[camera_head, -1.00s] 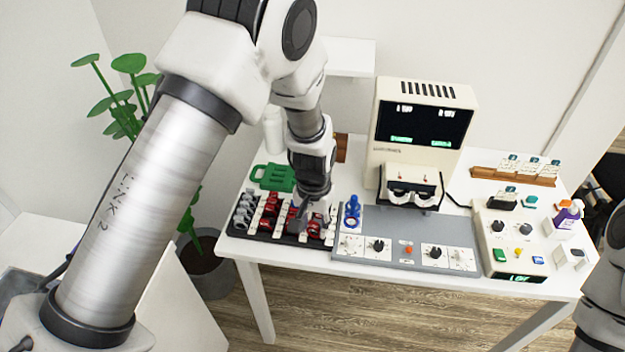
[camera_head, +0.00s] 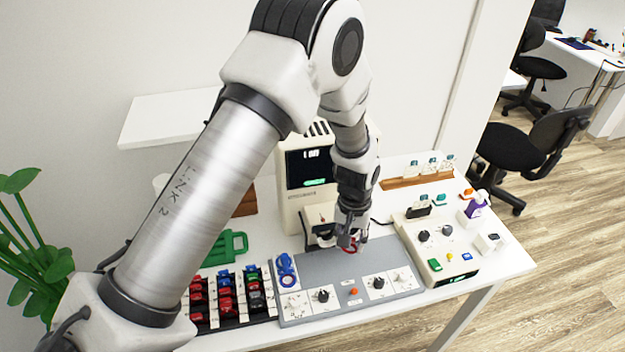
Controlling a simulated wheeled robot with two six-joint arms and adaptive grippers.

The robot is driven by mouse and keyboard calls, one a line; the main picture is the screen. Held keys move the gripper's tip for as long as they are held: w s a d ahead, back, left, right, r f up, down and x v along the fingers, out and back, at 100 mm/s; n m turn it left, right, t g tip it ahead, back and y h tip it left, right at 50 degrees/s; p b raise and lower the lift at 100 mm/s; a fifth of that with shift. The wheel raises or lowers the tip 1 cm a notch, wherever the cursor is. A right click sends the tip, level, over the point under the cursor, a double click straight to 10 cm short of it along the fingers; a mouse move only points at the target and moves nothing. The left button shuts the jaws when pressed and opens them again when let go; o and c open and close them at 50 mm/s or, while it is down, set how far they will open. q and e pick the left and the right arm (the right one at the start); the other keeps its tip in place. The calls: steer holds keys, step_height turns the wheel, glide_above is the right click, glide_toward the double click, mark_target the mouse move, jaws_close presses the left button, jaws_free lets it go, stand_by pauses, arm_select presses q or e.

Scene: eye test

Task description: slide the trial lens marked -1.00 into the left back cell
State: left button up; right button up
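My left gripper (camera_head: 352,240) is at the front of the cream machine (camera_head: 293,190), over the back edge of the grey panel (camera_head: 330,262). It appears shut on a red-rimmed trial lens (camera_head: 349,248), partly hidden by the fingers; no marking on it is readable. The lens holder (camera_head: 319,217) on the front of the machine is partly hidden behind my gripper and arm, so its cells cannot be told apart. The lens case (camera_head: 262,318) at lower left holds several red, blue and dark lenses; my arm covers part of it. My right gripper is out of view.
Blue rings (camera_head: 286,270) stand at the panel's left end. A green-handled item (camera_head: 225,248) lies behind the case. A control box (camera_head: 445,243) and a purple bottle (camera_head: 474,206) stand at right. A wooden rack (camera_head: 400,184) with cards is behind them.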

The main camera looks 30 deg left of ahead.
arm_select(q)
steer(key=w+a+r+n+p, duration=0.1)
steer(key=a+r+n+p, duration=0.45)
steer(key=r, duration=0.25)
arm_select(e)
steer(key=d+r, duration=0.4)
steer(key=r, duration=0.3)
arm_select(q)
steer(key=shift+n, duration=0.65)
steer(key=f+b, duration=0.1)
steer(key=a+f+b, duration=0.1)
steer(key=f, duration=0.1)
steer(key=f+b, duration=0.2)
steer(key=shift+w+a, duration=0.15)
steer(key=shift+a, duration=0.1)
steer(key=shift+d+f+b, duration=0.15)
steer(key=shift+f+b, duration=0.1)
steer(key=shift+b, duration=0.05)
steer(key=shift+f, duration=0.1)
steer(key=shift+a, duration=0.4)
steer(key=shift+d, duration=0.1)
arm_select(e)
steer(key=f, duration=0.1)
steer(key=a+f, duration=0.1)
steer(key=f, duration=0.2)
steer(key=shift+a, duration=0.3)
arm_select(q)
steer(key=shift+d, duration=0.15)
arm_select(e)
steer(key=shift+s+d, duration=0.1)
